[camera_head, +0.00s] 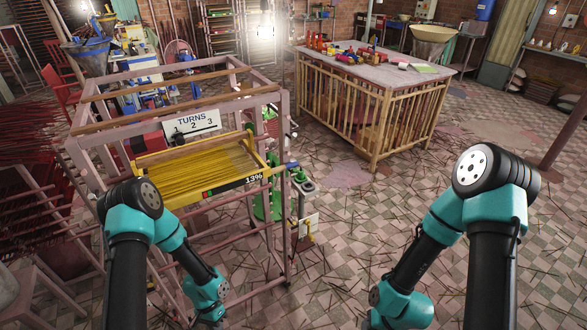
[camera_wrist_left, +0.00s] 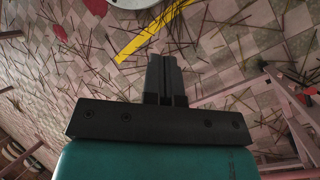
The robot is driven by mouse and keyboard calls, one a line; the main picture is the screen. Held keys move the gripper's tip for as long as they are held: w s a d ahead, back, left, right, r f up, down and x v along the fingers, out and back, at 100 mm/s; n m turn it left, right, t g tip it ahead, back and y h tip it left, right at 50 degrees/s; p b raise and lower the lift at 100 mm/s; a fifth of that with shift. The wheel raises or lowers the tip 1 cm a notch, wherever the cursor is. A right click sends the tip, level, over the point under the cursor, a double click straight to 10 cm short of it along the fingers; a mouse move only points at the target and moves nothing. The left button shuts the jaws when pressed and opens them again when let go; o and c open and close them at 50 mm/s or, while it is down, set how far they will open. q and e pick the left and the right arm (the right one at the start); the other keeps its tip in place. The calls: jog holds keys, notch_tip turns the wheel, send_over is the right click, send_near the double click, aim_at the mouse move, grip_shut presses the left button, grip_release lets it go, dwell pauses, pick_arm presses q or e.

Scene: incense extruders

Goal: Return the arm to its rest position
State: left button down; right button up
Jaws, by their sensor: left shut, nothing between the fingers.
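My left gripper (camera_wrist_left: 167,62) shows in the left wrist view with its two dark fingers together and nothing between them. It hangs over the tiled floor (camera_wrist_left: 225,60), apart from anything around it. In the head view my left arm (camera_head: 160,235) bends down in front of the pink frame, and its gripper is not visible there. My right arm (camera_head: 460,235) is folded at the lower right of the head view, and its gripper is out of sight below the picture edge.
The pink frame (camera_head: 278,130) holds a yellow tray (camera_head: 215,187) of sticks and a "TURNS 2 3" sign (camera_head: 192,124). A green device (camera_head: 303,185) stands at its right. A wooden-slatted table (camera_head: 405,75) stands behind. Loose sticks litter the floor; a yellow strip (camera_wrist_left: 150,35) lies there.

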pick_arm(q)
jog(key=s+d+r+n+t, duration=0.1)
jog(key=d+r+n+t, duration=0.1)
jog(key=r, duration=0.4)
jog(key=s+d+r+n+t, duration=0.2)
jog(key=d+r+n+t, duration=0.1)
jog(key=r, duration=0.3)
jog(key=shift+r+n+t+h, duration=0.35)
jog(key=shift+n+t+h, duration=0.05)
jog(key=shift+n+t, duration=0.1)
jog(key=shift+w, duration=0.1)
